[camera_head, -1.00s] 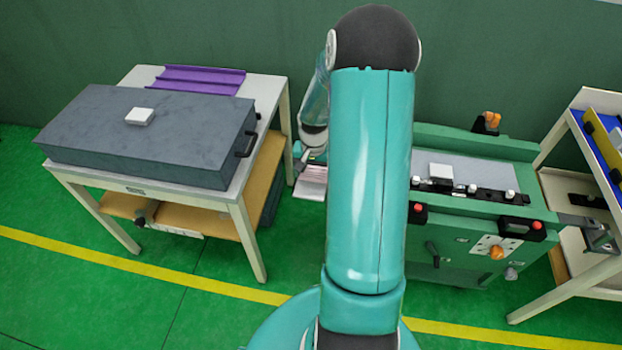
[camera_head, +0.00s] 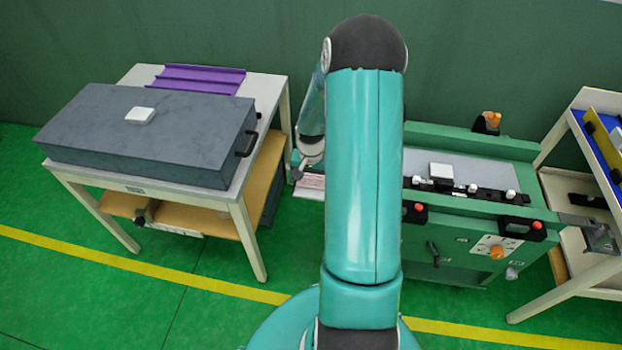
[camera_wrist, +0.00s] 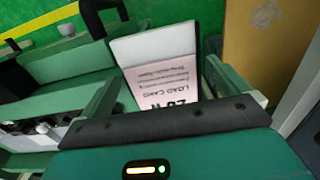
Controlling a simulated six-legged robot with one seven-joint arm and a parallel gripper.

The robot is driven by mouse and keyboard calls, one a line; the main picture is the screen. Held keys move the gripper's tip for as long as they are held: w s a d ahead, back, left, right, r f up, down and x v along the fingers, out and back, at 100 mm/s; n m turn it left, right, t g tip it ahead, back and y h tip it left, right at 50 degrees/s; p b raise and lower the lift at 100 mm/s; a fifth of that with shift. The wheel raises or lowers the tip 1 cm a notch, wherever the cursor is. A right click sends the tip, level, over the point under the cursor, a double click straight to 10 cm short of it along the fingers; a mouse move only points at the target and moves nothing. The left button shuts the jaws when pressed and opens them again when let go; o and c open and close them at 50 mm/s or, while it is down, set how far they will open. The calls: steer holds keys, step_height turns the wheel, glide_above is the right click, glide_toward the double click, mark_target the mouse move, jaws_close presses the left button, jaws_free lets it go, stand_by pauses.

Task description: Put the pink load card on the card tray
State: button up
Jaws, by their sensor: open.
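The pink load card (camera_wrist: 165,82) lies in front of my gripper in the wrist view, with dark print reading LOAD CARD and a white band across its far end. In the head view the card (camera_head: 312,182) shows as a small pink patch between the left table and the green machine, partly hidden by my arm. My gripper (camera_wrist: 162,76) is open, its green fingers on either side of the card with gaps showing. Whether they are level with the card or above it is unclear. I cannot pick out the card tray with certainty.
The left table holds a grey slab (camera_head: 150,135) with a white block and a purple rack (camera_head: 200,79). The green machine (camera_head: 470,245), with knobs and a grey top, stands right of the card. A white stand (camera_head: 560,225) is at far right. My arm blocks the middle.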

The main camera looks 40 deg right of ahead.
steer(key=a+r+n, duration=0.1)
steer(key=a+r, duration=0.2)
steer(key=r, duration=0.7)
steer(key=a+r+n, duration=0.1)
steer(key=a+r, duration=0.2)
steer(key=r, duration=0.6)
steer(key=s+a+r+n+t, duration=0.2)
steer(key=s+a+r+n, duration=0.2)
steer(key=s+a+r, duration=0.3)
steer(key=s+a+r+n+t, duration=0.3)
steer(key=s+a+r, duration=0.4)
steer(key=a, duration=0.7)
steer(key=shift+a+r+n+t, duration=0.3)
steer(key=shift+r+n, duration=0.4)
steer(key=shift+r, duration=0.2)
steer(key=shift+s, duration=0.1)
steer(key=shift+c, duration=0.2)
